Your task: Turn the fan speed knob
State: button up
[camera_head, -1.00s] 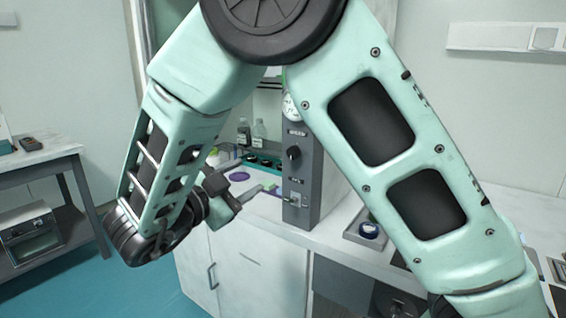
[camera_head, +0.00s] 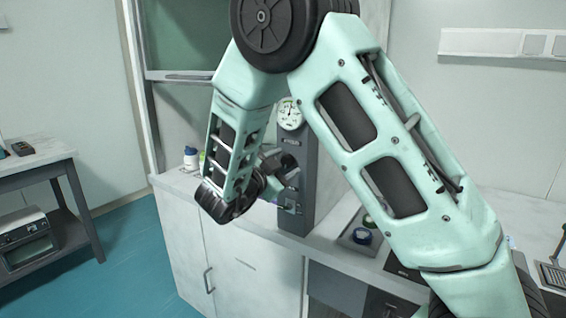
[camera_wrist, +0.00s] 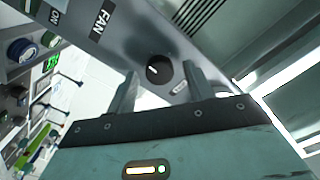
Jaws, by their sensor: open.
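The fan speed knob (camera_wrist: 158,68) is a round black knob with a white pointer line. It sits on a grey panel (camera_wrist: 135,30) that bears the word FAN in the wrist view. My gripper (camera_wrist: 160,73) is open, with one finger on each side of the knob in that view. I cannot tell whether the fingers touch it. In the head view the grey control column (camera_head: 312,170) stands on the white bench. My gripper (camera_head: 284,165) is at its front, and the knob cannot be made out there behind it.
A round gauge (camera_head: 290,114) is at the top of the column. Tape rolls lie in a tray (camera_head: 348,240) to its right. Bottles (camera_head: 191,158) stand on the bench to the left. A side table (camera_head: 40,155) is at the far left, with open floor between.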

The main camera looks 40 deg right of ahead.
jog(key=shift+d, duration=0.1)
jog(key=c, duration=1)
jog(key=shift+r+n+p, duration=0.1)
jog(key=shift+n+p, duration=0.2)
jog(key=shift+p, duration=0.1)
jog(key=shift+o, duration=0.2)
jog(key=n+p, duration=0.2)
jog(key=shift+p, duration=0.3)
jog(key=shift+n+p, duration=1.25)
jog(key=shift+n, duration=0.35)
jog(key=o, duration=1)
jog(key=shift+c, duration=0.2)
